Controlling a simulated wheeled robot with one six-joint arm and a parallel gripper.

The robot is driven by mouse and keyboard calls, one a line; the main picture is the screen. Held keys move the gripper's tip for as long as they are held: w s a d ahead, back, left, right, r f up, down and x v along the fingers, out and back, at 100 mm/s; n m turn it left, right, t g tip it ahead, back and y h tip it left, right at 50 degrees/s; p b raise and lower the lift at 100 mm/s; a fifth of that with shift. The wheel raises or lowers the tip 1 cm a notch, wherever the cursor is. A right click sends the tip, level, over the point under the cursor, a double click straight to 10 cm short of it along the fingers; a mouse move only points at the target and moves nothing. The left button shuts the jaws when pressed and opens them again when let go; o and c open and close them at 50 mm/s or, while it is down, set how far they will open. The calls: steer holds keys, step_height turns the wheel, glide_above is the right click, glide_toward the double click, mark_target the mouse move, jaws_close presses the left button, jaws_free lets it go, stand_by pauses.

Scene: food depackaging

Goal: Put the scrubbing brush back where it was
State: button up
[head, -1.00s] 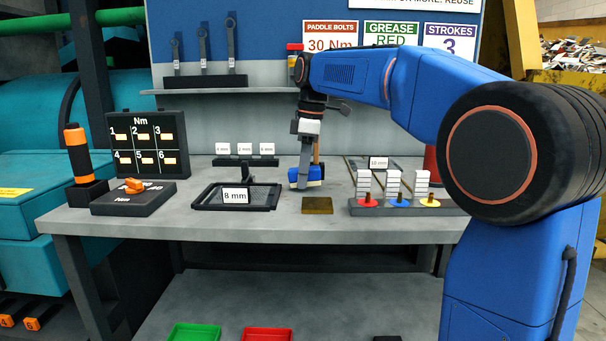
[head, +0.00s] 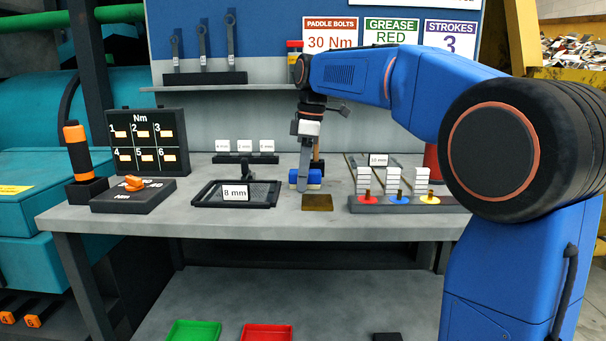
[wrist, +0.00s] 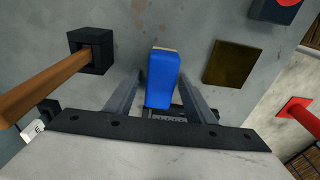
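The scrubbing brush (head: 314,178) is a blue block standing on the grey workbench, just behind a brass-coloured plate. My gripper (head: 304,188) points straight down at it, with one finger in front of the blue block. In the wrist view the blue brush (wrist: 162,80) lies between the two fingers of my gripper (wrist: 160,76). The fingers are spread, with a clear gap on the left side and a narrow one on the right. The brush's underside is hidden.
The brass plate (head: 317,202) lies in front of the brush. A wooden handle (wrist: 45,83) rises from a black socket (wrist: 90,51) close by. A black tray (head: 205,204) marked 8 mm is to the left. A rack (head: 375,207) with coloured-base pieces is to the right.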

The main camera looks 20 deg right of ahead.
mark_target(313, 171)
step_height(313, 171, up, 18)
steer(key=s+d, duration=0.1)
steer(key=d, duration=0.1)
steer(key=shift+d, duration=0.25)
stand_by(0.6)
